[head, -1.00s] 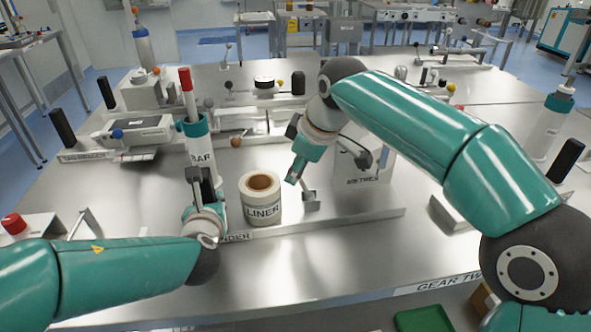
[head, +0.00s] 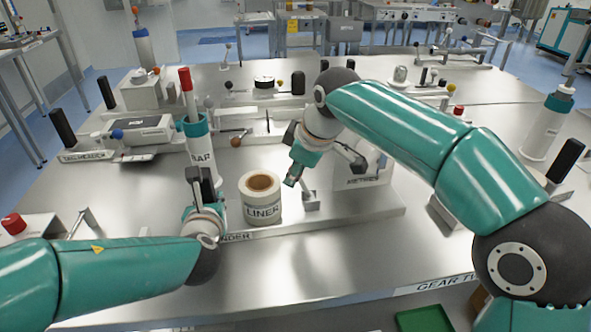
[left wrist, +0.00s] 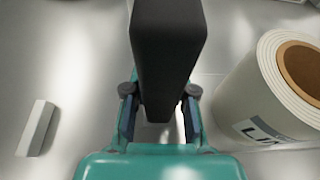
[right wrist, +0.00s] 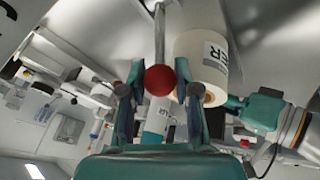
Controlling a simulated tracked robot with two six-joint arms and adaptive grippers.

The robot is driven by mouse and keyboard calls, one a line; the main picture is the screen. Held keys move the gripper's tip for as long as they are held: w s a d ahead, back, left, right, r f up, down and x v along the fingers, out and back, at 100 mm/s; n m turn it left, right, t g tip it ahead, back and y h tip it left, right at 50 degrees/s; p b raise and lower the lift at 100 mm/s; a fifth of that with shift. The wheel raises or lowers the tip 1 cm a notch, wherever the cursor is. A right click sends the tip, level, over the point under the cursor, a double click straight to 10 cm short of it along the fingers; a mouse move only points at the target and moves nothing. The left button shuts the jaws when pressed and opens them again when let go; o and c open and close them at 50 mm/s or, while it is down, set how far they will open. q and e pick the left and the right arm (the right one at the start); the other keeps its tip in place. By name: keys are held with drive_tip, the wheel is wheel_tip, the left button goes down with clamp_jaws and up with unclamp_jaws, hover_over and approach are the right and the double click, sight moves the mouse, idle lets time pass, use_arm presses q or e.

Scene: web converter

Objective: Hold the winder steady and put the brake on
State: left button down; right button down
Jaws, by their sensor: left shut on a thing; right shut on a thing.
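The winder carries a white roll marked LINER (head: 262,203) standing upright on its plate; the roll also shows in the left wrist view (left wrist: 270,90). My left gripper (head: 203,188) is shut on an upright black handle (left wrist: 167,45) left of the roll. My right gripper (head: 293,177) is right of the roll, shut on a red ball knob (right wrist: 159,80) at the end of a thin metal lever (right wrist: 159,35). The knob is hidden in the head view. The lever's foot block (head: 311,200) stands on the plate right of the roll.
A box marked METRES (head: 363,178) stands right of the lever, close to my right forearm. The bench front (head: 300,265) is clear.

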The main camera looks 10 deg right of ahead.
drive_tip(key=shift+d, duration=0.15)
drive_tip(key=shift+d+r+m+y, duration=0.15)
drive_tip(key=shift+d+m+y, duration=0.1)
drive_tip(key=shift+d+y, duration=0.7)
drive_tip(key=shift+d+r+m+y, duration=0.1)
drive_tip(key=shift+d+m+y, duration=0.15)
drive_tip(key=shift+d+y, duration=0.7)
drive_tip(key=shift+a, duration=0.25)
drive_tip(key=c, duration=1.1)
unclamp_jaws()
drive_tip(key=shift+a, duration=0.2)
